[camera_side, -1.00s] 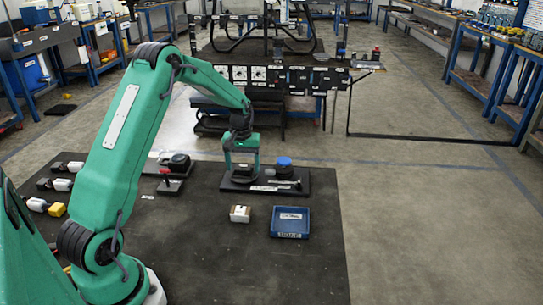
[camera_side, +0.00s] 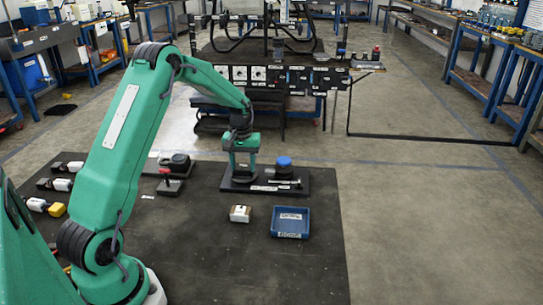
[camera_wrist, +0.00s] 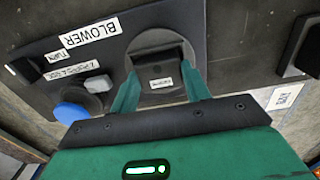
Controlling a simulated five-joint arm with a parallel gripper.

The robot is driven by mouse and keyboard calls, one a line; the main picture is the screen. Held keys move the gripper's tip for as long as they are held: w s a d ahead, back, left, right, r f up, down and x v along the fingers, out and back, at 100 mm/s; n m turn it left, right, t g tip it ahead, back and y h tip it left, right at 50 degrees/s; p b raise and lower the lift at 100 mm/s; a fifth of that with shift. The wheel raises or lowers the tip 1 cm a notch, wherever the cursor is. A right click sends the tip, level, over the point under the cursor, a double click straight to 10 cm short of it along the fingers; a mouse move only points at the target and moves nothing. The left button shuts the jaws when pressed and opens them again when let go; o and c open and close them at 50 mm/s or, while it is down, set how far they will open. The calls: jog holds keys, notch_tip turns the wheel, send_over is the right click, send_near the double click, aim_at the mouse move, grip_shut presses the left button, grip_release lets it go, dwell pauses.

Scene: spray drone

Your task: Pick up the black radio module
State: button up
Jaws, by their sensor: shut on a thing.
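In the wrist view, my gripper (camera_wrist: 160,74) has a finger on each side of a black block with a small white label, which I take to be the black radio module (camera_wrist: 160,72). The label is too small to read. Behind the block is a dark round part on a black plate (camera_wrist: 45,88) labelled BLOWER. In the side view, my gripper (camera_side: 240,168) is low over the left part of the black plate (camera_side: 300,185). The fingers largely hide the block there.
A blue-capped part (camera_side: 284,162) stands right of my gripper on the same plate. A blue tray (camera_side: 290,222) and a small white-and-brown block (camera_side: 240,213) lie nearer on the dark mat (camera_side: 225,262).

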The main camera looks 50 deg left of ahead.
aim_at(245, 168)
jog(key=shift+r, duration=0.15)
jog(key=shift+r, duration=0.6)
jog(key=r, duration=0.1)
jog(key=d+r, duration=0.1)
jog(key=r, duration=0.1)
jog(key=shift+r, duration=0.1)
jog(key=s+d+r, duration=0.1)
jog(key=d+r, duration=0.5)
jog(key=d, duration=0.4)
jog(key=shift+d+r, duration=0.15)
jog(key=shift+d, duration=0.2)
jog(key=shift+d, duration=0.1)
